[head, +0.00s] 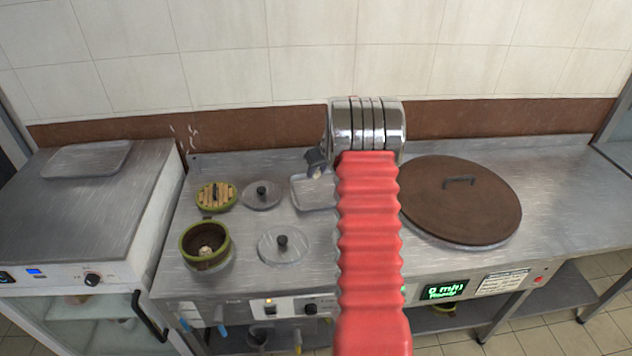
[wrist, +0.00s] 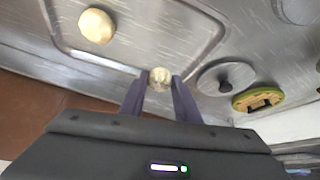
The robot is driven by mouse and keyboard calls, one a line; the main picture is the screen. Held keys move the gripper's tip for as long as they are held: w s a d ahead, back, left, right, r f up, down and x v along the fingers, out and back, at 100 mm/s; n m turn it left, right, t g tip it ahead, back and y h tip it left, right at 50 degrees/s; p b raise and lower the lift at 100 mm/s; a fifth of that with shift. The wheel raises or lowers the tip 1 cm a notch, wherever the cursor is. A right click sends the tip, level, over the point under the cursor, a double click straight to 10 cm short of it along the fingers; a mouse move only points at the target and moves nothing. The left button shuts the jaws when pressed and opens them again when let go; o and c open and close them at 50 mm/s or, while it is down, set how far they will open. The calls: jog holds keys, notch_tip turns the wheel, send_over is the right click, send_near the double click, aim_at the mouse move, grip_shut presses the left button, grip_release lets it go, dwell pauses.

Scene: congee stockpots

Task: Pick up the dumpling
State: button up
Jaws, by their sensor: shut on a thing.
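The dumpling (wrist: 160,77) is small, pale and pleated. In the wrist view it sits between the tips of my gripper (wrist: 159,84), which is shut on it. In the head view my gripper (head: 316,160) is at the back of the counter, left of my red arm, with a small pale bit of the dumpling (head: 315,172) at its tips. It is over or beside the back of a shallow steel tray (head: 312,206); whether the dumpling touches the tray I cannot tell. A second pale round piece (wrist: 96,25) lies on the tray in the wrist view.
A green-rimmed pot (head: 190,262) with a pale thing inside stands at the left. Near it lie a slatted green-rimmed lid (head: 216,195) and two steel knobbed lids (head: 262,195) (head: 275,252). A large brown lid (head: 460,215) covers the right. The far right counter is clear.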

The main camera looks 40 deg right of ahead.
jog(key=shift+r, duration=1.4)
jog(key=s+a+r+n, duration=0.1)
jog(key=s+a, duration=0.2)
jog(key=a, duration=1.9)
jog(key=s+a+r+n+y, duration=0.1)
jog(key=s+a, duration=0.3)
jog(key=a, duration=1.8)
jog(key=shift+s+a+r, duration=0.15)
jog(key=shift+a+r, duration=0.15)
jog(key=shift+r, duration=0.25)
